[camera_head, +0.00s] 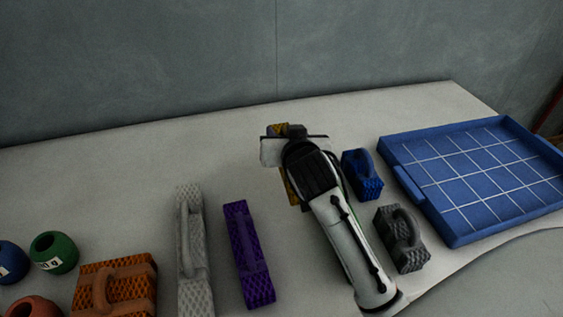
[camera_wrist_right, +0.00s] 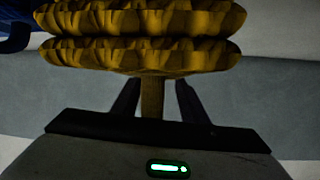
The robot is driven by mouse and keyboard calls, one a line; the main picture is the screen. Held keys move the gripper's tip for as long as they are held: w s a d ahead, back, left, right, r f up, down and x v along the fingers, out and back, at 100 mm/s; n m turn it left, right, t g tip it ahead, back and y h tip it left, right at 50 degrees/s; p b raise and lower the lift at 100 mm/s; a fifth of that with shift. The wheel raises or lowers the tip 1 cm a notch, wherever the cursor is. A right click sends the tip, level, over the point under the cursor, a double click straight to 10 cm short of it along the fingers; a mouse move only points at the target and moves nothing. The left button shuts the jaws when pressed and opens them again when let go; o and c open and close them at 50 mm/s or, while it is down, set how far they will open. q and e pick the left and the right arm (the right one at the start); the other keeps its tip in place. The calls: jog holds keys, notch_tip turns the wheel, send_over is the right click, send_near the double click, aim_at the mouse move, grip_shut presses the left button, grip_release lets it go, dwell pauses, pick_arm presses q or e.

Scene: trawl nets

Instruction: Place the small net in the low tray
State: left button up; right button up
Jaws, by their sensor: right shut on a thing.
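My right gripper (camera_head: 293,140) is shut on a yellow net (camera_head: 287,186), which is mostly hidden behind the gripper in the head view. In the right wrist view, the fingers (camera_wrist_right: 156,100) close around the narrow handle of the yellow net (camera_wrist_right: 140,55), whose ribbed body lies beyond them. The low blue tray (camera_head: 476,170) has a white grid on its floor and is empty, at the right of the table. The yellow net is left of the tray and apart from it. My left gripper is not in view.
A small blue net (camera_head: 362,174) and a dark grey net (camera_head: 402,238) stand between my right arm and the tray. Purple (camera_head: 248,254), pale grey (camera_head: 190,250) and orange (camera_head: 115,285) nets stand left. The table's back is clear.

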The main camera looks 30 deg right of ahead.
jog(key=shift+f+b, duration=0.45)
jog(key=shift+f, duration=2.35)
jog(key=o, duration=1.3)
jog(key=shift+f, duration=0.15)
